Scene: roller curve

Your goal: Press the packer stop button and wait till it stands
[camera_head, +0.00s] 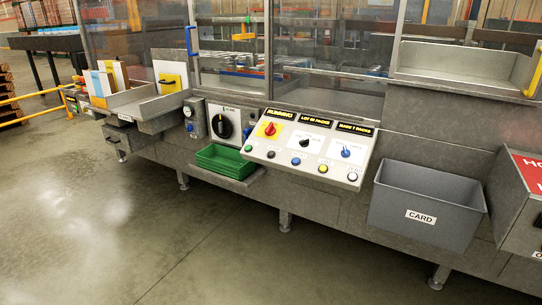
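The packer's sloped control panel (262,152) is in the middle of the head view. A small display (280,114) at its upper left reads "RUNNING". A row of small buttons runs along its lower edge: a green button (247,148), a dark button (271,155), a blue button (296,161), a yellow button (323,168) and a white button (352,176). Their labels are too small to read, so I cannot tell which is stop. A red rotary knob (270,129) sits on a yellow plate above them. Neither gripper is in view.
A black rotary switch (223,126) and a green tray (224,162) are left of the panel. A grey bin marked "CARD" (425,205) hangs to the right. A red-topped box (527,172) is at the right edge. The floor (150,240) in front is clear.

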